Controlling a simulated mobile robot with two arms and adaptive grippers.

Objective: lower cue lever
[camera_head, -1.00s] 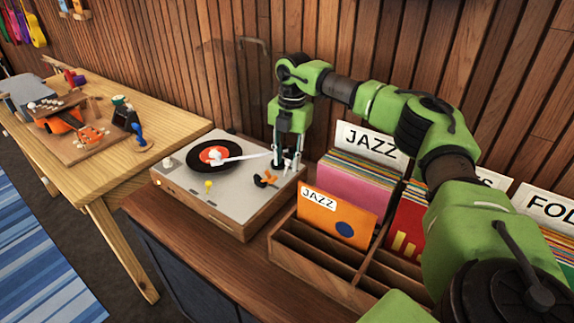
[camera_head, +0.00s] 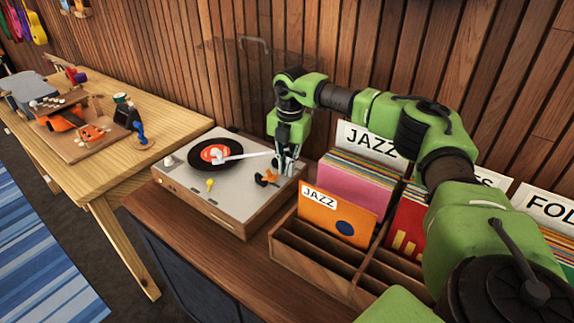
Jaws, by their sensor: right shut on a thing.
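The turntable (camera_head: 225,202) sits on the wooden counter, with a black record with an orange label (camera_head: 214,155) on its platter. The white tonearm (camera_head: 245,155) reaches left over the record; I cannot tell whether its tip touches. My right gripper (camera_head: 285,167) points down at the turntable's right rear, beside the tonearm base. It is shut on a small part there, which I take to be the cue lever; the fingers mostly hide it. A small orange and black part (camera_head: 267,178) shows just left of and in front of the fingers. My left gripper is out of view.
A record crate (camera_head: 312,262) with jazz sleeves (camera_head: 336,217) stands close to the turntable's right. The slatted wall (camera_head: 230,70) is behind. A wooden workbench (camera_head: 165,150) with ukulele parts stands at left. The counter in front of the turntable is clear.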

